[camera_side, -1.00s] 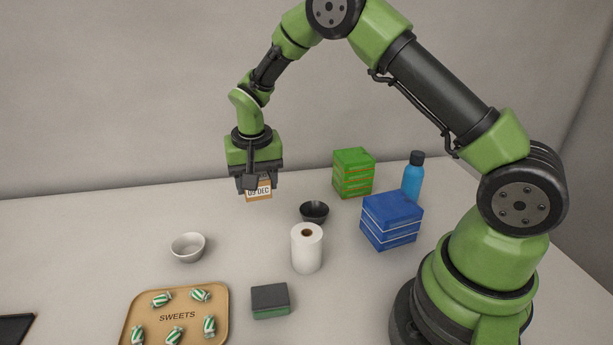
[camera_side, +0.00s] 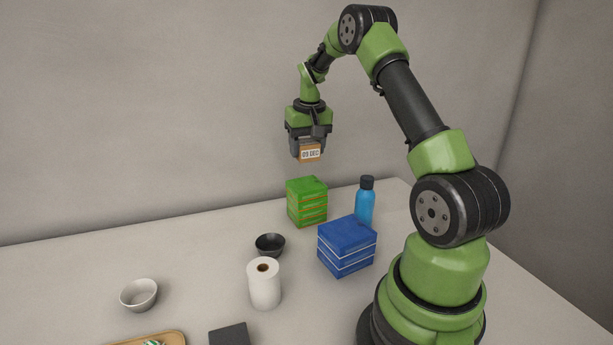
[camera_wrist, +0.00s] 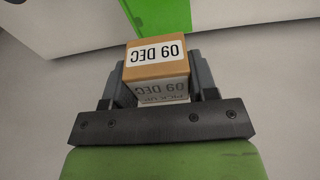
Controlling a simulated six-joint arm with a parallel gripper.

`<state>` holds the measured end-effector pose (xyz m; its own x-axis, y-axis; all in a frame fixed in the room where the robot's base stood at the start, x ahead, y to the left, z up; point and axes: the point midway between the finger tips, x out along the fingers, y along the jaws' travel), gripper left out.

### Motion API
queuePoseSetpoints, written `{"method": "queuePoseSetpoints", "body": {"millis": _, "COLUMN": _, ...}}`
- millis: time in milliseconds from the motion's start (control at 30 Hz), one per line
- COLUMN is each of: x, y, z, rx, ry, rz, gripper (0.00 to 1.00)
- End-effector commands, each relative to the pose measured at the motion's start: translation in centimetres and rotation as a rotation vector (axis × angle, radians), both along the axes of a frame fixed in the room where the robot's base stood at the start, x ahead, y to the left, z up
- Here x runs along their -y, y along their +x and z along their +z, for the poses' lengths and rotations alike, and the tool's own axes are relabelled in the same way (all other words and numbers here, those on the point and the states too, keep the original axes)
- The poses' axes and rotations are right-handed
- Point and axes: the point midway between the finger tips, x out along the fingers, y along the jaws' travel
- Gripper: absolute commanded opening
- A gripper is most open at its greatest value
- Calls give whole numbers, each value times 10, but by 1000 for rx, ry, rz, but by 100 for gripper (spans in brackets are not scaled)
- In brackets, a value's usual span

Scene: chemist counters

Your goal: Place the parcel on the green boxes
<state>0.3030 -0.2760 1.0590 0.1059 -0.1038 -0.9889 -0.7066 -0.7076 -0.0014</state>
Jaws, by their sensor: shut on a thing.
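The parcel (camera_side: 310,152) is a small brown box with a white label reading "09 DEC". My gripper (camera_side: 308,146) is shut on it and holds it in the air, above the green boxes (camera_side: 307,203) in the side view. The green boxes form a stack with orange lines, near the back of the counter. In the wrist view the parcel (camera_wrist: 156,61) sits between the two fingers of my gripper (camera_wrist: 160,78). A piece of bright green (camera_wrist: 158,14) shows beyond it at the top edge.
Blue boxes (camera_side: 346,247) and a blue bottle (camera_side: 365,201) stand right of the green stack. A black bowl (camera_side: 270,245), a white paper roll (camera_side: 264,284) and a white bowl (camera_side: 139,294) stand in front. A tray edge (camera_side: 165,339) and a dark block (camera_side: 230,334) show at the bottom.

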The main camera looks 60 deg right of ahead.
Motion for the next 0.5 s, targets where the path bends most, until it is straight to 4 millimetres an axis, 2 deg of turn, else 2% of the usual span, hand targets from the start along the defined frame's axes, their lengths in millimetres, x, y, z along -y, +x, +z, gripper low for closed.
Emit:
{"method": "queuePoseSetpoints", "body": {"millis": 100, "x": -1, "y": 0, "z": -20, "rx": -2, "ry": 2, "rz": 0, "gripper": 28}}
{"method": "queuePoseSetpoints", "body": {"millis": 233, "x": 0, "y": 0, "z": -32, "rx": -2, "ry": 0, "rz": 1, "gripper": 28}}
{"method": "queuePoseSetpoints", "body": {"millis": 400, "x": -1, "y": 0, "z": -57, "rx": -2, "ry": 1, "rz": 1, "gripper": 28}}
{"method": "queuePoseSetpoints", "body": {"millis": 500, "x": 0, "y": 0, "z": -64, "rx": 0, "ry": -1, "rz": 0, "gripper": 28}}
